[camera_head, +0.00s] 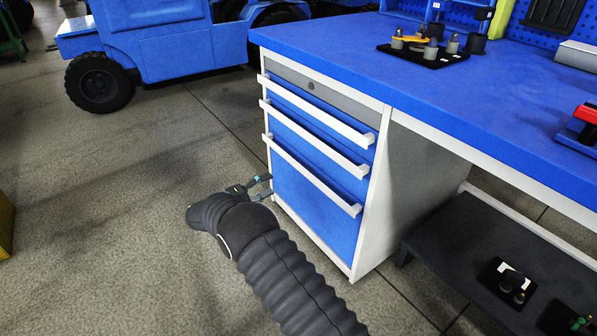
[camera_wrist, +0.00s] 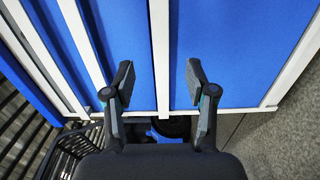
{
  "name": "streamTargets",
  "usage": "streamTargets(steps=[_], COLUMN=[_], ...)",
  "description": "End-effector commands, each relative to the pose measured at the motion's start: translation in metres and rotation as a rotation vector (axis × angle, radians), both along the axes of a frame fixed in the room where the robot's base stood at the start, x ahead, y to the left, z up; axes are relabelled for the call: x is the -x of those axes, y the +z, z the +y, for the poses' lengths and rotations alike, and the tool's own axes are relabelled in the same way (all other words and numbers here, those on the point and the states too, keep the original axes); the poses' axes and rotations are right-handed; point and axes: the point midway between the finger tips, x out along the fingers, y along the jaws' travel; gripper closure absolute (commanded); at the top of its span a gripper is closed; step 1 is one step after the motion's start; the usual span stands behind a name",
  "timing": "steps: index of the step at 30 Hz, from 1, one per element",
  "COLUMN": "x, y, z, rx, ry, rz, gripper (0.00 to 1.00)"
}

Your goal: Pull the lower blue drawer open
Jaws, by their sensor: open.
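The lower blue drawer (camera_head: 305,208) is the tall bottom front of the cabinet and looks shut. Its white bar handle (camera_head: 312,175) runs along its top edge. My gripper (camera_head: 266,187) is low in front of the cabinet, near the drawer's left side. In the wrist view my gripper (camera_wrist: 158,82) is open, with one finger on each side of the lower handle (camera_wrist: 161,60), which runs upright between them. I cannot tell how far the fingertips are from the bar.
Above are two more white handles (camera_head: 316,138) and a grey front with a lock (camera_head: 311,86). The blue worktop (camera_head: 430,85) overhangs. A dark low shelf (camera_head: 460,265) stands right of the cabinet. Grey floor (camera_head: 130,200) left of it is clear; a blue vehicle (camera_head: 160,50) stands behind.

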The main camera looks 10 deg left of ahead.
Motion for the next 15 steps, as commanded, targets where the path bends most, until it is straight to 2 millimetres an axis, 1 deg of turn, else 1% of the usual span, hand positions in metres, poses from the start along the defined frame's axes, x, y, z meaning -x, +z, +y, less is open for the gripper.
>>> streamTargets(steps=[15], x=[-0.064], y=[0.000], z=[-0.066], rx=[-0.001], ry=[-0.003], rz=[0.004], gripper=[0.44])
